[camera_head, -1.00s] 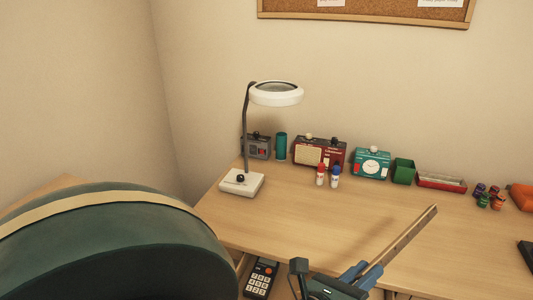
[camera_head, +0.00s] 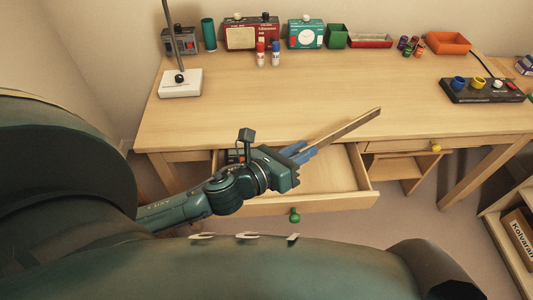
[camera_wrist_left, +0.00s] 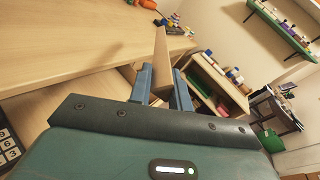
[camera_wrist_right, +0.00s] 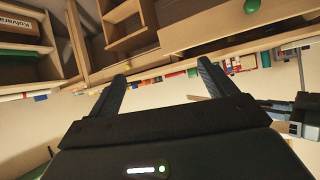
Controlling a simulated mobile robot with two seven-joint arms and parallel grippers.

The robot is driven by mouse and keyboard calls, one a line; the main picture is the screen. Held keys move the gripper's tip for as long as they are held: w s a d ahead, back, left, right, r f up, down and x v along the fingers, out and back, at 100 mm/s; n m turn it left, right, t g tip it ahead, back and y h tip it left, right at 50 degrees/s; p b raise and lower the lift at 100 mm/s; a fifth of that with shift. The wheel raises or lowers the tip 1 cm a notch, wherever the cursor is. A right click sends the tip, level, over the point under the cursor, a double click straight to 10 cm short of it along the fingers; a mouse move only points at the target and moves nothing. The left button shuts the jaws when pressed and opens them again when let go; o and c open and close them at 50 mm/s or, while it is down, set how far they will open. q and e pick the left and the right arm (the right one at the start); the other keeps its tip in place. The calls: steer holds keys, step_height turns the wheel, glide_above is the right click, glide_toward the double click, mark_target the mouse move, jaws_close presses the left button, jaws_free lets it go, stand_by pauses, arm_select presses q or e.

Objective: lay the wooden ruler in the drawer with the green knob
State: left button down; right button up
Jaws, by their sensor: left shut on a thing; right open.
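The wooden ruler (camera_head: 347,127) is in my left gripper (camera_head: 300,153), which is shut on one end of it. The ruler slants up to the right, above the open drawer and the desk's front edge in the head view. It also shows between the blue fingers in the left wrist view (camera_wrist_left: 162,60). The drawer with the green knob (camera_head: 295,216) is pulled out under the desk. A dark calculator lies in its left part, mostly hidden by my arm; its keys show in the left wrist view (camera_wrist_left: 8,146). My right gripper (camera_wrist_right: 165,75) is open and empty.
A closed drawer with a yellow knob (camera_head: 436,148) is right of the open one. On the desk (camera_head: 230,118) stand a lamp base (camera_head: 180,83), radios, a teal clock, bottles, and a black panel with cups (camera_head: 480,91). The desk's middle is clear.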

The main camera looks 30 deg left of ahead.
steer(key=shift+o, duration=0.4)
steer(key=shift+w+f+b, duration=0.2)
steer(key=shift+f+b, duration=0.15)
steer(key=shift+b, duration=0.4)
arm_select(q)
steer(key=w+a+f+m+g+h+b, duration=0.1)
steer(key=w+a+f+m+g+b, duration=0.1)
steer(key=a+f, duration=0.3)
steer(key=w+a+f+m+g+h+b, duration=0.1)
steer(key=a+f+m+g+h+b, duration=0.1)
steer(key=f, duration=1.1)
steer(key=a+m+b, duration=0.1)
steer(key=a+m, duration=0.1)
steer(key=m, duration=0.1)
steer(key=shift+w+a+m+g+h, duration=0.3)
steer(key=shift+w+a, duration=0.05)
arm_select(e)
steer(key=f, duration=0.1)
steer(key=a+f, duration=0.1)
steer(key=shift+w+f+m+t+y, duration=0.1)
steer(key=shift+f+m+t+y, duration=0.2)
steer(key=shift+f+y, duration=0.1)
steer(key=shift+r, duration=0.1)
arm_select(q)
steer(key=c, duration=0.6)
jaws_free()
steer(key=shift+s, duration=0.1)
